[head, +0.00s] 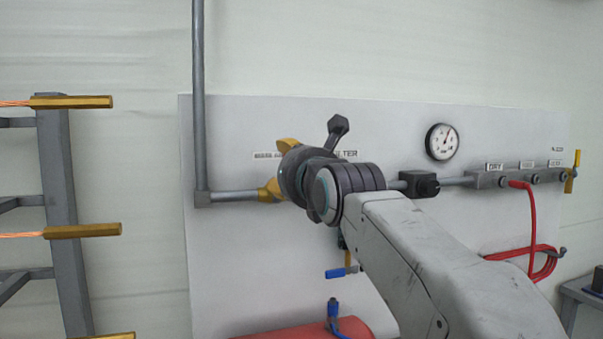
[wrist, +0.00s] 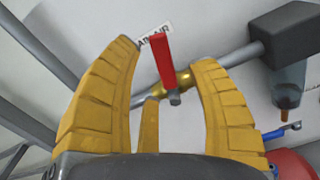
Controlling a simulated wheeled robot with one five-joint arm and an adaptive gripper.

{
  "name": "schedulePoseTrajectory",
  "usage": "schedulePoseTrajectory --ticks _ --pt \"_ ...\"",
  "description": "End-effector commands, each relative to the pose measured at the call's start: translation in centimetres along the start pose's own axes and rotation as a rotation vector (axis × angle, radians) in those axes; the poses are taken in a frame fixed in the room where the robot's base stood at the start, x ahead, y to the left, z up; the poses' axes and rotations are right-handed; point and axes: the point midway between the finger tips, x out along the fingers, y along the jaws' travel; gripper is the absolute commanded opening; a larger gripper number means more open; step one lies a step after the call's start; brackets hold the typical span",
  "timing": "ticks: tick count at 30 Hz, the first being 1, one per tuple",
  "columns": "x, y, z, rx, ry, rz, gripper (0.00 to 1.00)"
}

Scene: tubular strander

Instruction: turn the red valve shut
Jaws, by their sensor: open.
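The red valve's lever (wrist: 162,62) shows in the wrist view, joined by a grey nut to a brass valve body (wrist: 184,80) on a grey pipe. The lever looks crosswise to the pipe. My gripper (wrist: 168,54) is open, with yellow fingers to the left and right of the lever and a shorter yellow piece below it. The lever lies between the fingers in the picture, with gaps on both sides; I cannot tell its depth. In the head view my gripper (head: 279,168) is in front of the panel's pipe and hides the red lever.
The wall panel (head: 230,270) carries a pressure gauge (head: 442,142), a dark filter block (wrist: 286,42), a blue-handled valve (head: 340,271) and a manifold (head: 515,178) with a red hose (head: 533,225). A red tank (head: 310,331) is below. A grey rack (head: 62,210) stands at left.

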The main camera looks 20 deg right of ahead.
Motion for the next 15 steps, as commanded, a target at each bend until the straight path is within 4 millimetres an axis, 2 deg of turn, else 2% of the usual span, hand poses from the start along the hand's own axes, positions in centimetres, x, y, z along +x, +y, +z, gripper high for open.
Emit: schedulePoseTrajectory --ticks 6,15 --pt "-3.7 0.0 0.0 0.000 -0.002 0.000 0.54" --pt "-7.0 0.0 0.0 0.000 -0.002 0.000 0.54"
